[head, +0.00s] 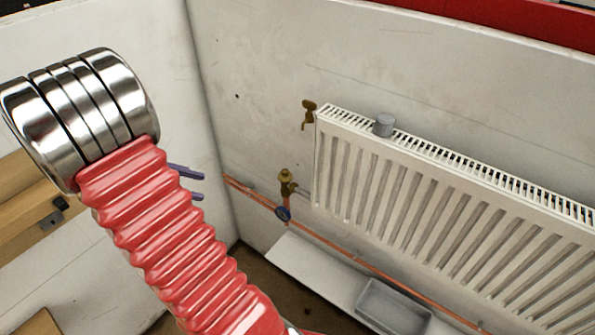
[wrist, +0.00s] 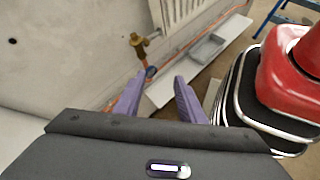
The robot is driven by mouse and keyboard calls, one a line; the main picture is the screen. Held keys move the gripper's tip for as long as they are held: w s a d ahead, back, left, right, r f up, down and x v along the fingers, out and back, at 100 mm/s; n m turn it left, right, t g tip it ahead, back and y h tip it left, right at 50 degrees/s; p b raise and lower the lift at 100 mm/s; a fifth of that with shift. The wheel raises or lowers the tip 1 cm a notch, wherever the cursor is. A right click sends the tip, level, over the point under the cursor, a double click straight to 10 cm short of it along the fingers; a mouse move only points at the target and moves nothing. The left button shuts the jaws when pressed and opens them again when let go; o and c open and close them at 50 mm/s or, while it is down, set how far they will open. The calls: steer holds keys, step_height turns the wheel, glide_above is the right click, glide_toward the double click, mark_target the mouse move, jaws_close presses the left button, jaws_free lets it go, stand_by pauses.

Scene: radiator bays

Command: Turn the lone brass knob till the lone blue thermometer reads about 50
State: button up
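A brass valve with a knob on top (head: 286,175) stands on the copper pipe left of the radiator. It also shows in the wrist view (wrist: 137,40). A blue round thermometer (head: 283,213) sits on the pipe just below it; it shows in the wrist view (wrist: 151,72) too, near the left fingertip. Its reading is too small to make out. My gripper (head: 203,187) has two purple fingers, apart and empty, left of the valve in the head view. In the wrist view my gripper (wrist: 160,78) has a clear gap between its fingertips and appears apart from the valve.
A white radiator (head: 430,190) hangs on the wall, with a grey cylinder (head: 384,124) on top and a brass tap-like fitting (head: 308,113) at its upper left corner. A grey tray (head: 393,308) lies below. Wooden boards (head: 22,200) are at left.

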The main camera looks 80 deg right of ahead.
steer(key=a+r+t+y, duration=0.2)
steer(key=a+t, duration=0.3)
steer(key=a, duration=0.6)
steer(key=s+a+r+m+t+y, duration=0.1)
steer(key=a+r+t, duration=0.3)
steer(key=a, duration=0.7)
steer(key=s+a+r+m+t+y, duration=0.1)
steer(key=a+t, duration=0.4)
steer(key=a, duration=0.7)
step_height(320, 180, up, 2)
steer(key=shift+r+t+y, duration=0.15)
steer(key=shift+t+y, duration=0.25)
steer(key=shift+y, duration=0.4)
steer(key=shift+s+d, duration=0.1)
